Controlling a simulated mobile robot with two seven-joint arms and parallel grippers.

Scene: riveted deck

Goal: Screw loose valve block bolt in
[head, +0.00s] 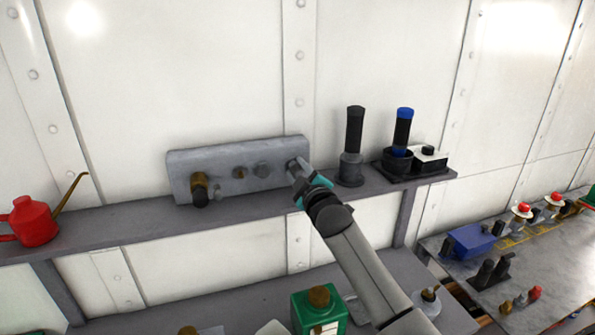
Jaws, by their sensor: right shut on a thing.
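The grey valve block (222,184) stands on the shelf against the white riveted wall. On its front face are a brass fitting with a black knob (200,190), a small brass fitting (240,172) and a grey bolt head (262,169). My right gripper (299,170) is at the block's right end, shut on the loose bolt. The fingers hide most of the bolt, so I cannot tell how deep it sits. My left gripper is out of view.
A red oil can (32,221) stands at the shelf's left. Right of my gripper stand a black-handled tool (353,145), a blue-topped tool (402,130) in a black holder, and a white box (429,158).

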